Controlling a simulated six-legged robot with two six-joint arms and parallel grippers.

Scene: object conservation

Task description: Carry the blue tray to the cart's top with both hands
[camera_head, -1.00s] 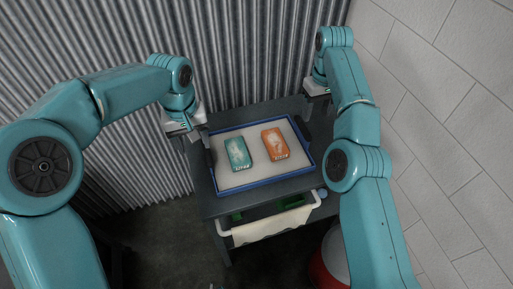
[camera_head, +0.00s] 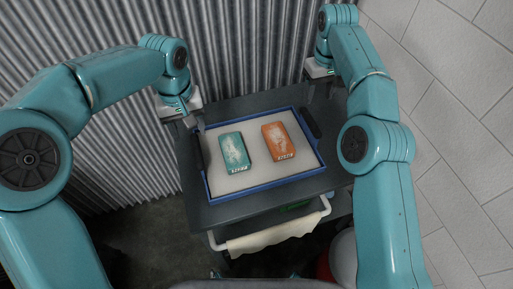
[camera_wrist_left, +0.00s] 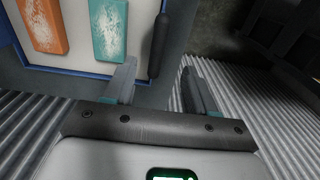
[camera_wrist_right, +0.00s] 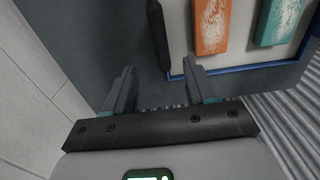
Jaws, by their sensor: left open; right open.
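The blue tray (camera_head: 265,183) lies flat on the cart's dark top (camera_head: 225,212), with a pale inside and a black handle at each side. A teal packet (camera_head: 234,152) and an orange packet (camera_head: 279,142) lie in it. My left gripper (camera_head: 190,118) is open and empty beyond the left handle (camera_head: 197,151); that handle also shows past its fingertips in the left wrist view (camera_wrist_left: 159,45). My right gripper (camera_head: 322,88) is open and empty beyond the right handle (camera_head: 311,123), which also shows in the right wrist view (camera_wrist_right: 158,35). Neither handle is gripped.
A corrugated metal wall (camera_head: 240,45) stands behind the cart and a pale block wall (camera_head: 465,150) at the right. A cream cloth (camera_head: 272,234) hangs over the cart's white front rail (camera_head: 325,205). A red and white round object (camera_head: 342,258) is at the lower right.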

